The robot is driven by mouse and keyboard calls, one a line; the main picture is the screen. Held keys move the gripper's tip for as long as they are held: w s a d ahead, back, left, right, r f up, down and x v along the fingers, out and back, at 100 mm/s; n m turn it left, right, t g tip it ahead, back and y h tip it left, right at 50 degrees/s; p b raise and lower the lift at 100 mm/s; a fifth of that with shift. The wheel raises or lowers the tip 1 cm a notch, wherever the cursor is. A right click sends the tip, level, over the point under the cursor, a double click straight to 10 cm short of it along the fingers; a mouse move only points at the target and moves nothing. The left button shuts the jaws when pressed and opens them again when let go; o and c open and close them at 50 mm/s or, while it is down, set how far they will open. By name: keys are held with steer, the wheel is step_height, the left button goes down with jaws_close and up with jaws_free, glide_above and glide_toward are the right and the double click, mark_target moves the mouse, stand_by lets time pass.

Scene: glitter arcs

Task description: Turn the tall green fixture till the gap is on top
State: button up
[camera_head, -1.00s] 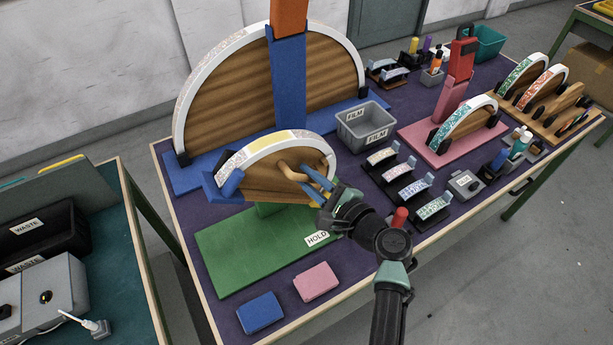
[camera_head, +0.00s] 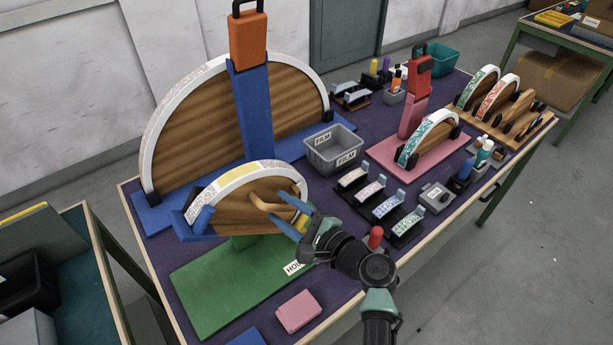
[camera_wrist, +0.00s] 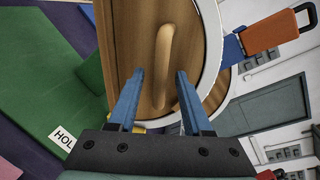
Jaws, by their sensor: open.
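The green fixture has a flat green base (camera_head: 215,285) marked HOLD and carries a tilted wooden half-disc (camera_head: 235,210) with a pale curved rim. A plain yellow stretch (camera_head: 238,173) shows near the top of the rim, with a glittery patterned piece (camera_head: 203,200) to its left. A wooden bar handle (camera_head: 265,206) stands out from the disc's face. My gripper (camera_head: 292,222) is open at the handle's lower right end. In the wrist view its blue fingers (camera_wrist: 159,75) lie on either side of the handle (camera_wrist: 163,50), with gaps visible. Handle depth between them is unclear.
A larger half-disc on a blue fixture (camera_head: 250,110) stands close behind. A grey FILM bin (camera_head: 333,149), film-holding stands (camera_head: 370,188) and a red-topped knob (camera_head: 375,237) lie to the right. A pink block (camera_head: 298,311) sits at the front edge.

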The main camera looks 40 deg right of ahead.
steer(key=b+v, duration=0.1)
steer(key=v, duration=1)
steer(key=shift+s, duration=0.4)
steer(key=w+a+r+n+t+h, duration=0.1)
steer(key=w+a+r+n, duration=0.35)
steer(key=r, duration=0.45)
steer(key=w+a+r+n+t, duration=0.1)
steer(key=w+a+r+n, duration=0.25)
steer(key=r+n, duration=0.4)
steer(key=w+a+r+n+t+h, duration=0.1)
steer(key=w+a+r+n, duration=0.3)
steer(key=r, duration=0.7)
steer(key=s+a+r+n+t, duration=0.2)
steer(key=s+a+r, duration=0.2)
steer(key=r, duration=0.4)
steer(key=s+a+r+n+t, duration=0.3)
steer(key=s+r, duration=0.1)
steer(key=r, duration=0.4)
steer(key=s+a+r+n+t, duration=0.3)
steer(key=s+a+r, duration=0.1)
steer(key=r, duration=0.5)
steer(key=shift+a+h, duration=0.35)
steer(key=shift+h, duration=0.05)
steer(key=shift+s+f, duration=0.1)
